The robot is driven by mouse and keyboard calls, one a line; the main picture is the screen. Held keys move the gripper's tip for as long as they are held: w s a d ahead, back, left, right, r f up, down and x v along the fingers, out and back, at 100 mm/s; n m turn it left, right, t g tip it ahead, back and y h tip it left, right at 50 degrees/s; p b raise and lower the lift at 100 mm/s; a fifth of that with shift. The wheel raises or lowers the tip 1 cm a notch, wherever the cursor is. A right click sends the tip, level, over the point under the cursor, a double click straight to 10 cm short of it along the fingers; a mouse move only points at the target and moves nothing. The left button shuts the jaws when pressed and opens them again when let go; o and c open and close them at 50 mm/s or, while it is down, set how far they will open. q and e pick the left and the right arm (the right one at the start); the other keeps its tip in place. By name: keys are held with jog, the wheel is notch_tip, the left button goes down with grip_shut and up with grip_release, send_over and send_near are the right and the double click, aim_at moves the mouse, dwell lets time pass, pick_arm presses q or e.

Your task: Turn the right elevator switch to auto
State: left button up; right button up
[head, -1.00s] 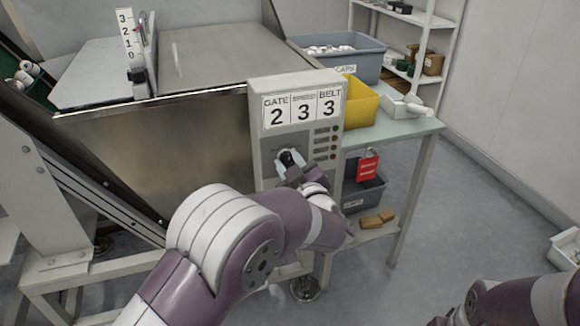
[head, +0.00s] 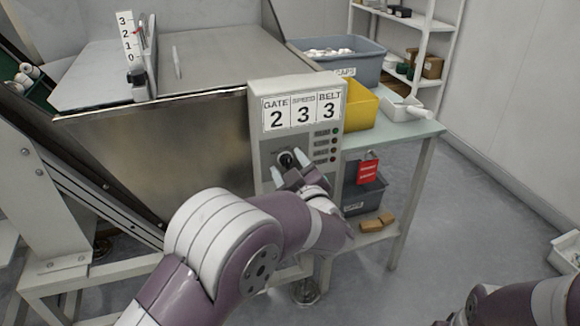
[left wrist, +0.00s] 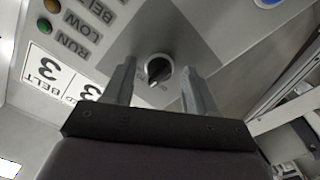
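The switch is a black rotary knob (head: 288,158) on the front of the grey control box (head: 254,150), below the number cards. In the left wrist view the knob (left wrist: 158,69) sits on a light round collar, and its marks are too small to read. My left gripper (head: 288,174) is open just in front of the knob. In the left wrist view its two fingers (left wrist: 160,90) stand apart, one on each side of the knob and not visibly touching it. Only my right arm shows at the lower right of the head view; its gripper is out of view.
Cards (head: 303,110) on the box read gate 2, speed 3, belt 3. Indicator lights (head: 334,142) run down its right side. A table with a yellow bin (head: 361,104) and a grey caps bin (head: 338,62) stands to the right. A red tag (head: 368,171) hangs below the table.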

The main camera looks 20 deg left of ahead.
pick_arm(q)
jog(key=p+v, duration=0.3)
jog(key=v, duration=0.9)
jog(key=shift+s+d, duration=0.2)
jog(key=shift+s, duration=0.1)
jog(key=shift+f, duration=0.1)
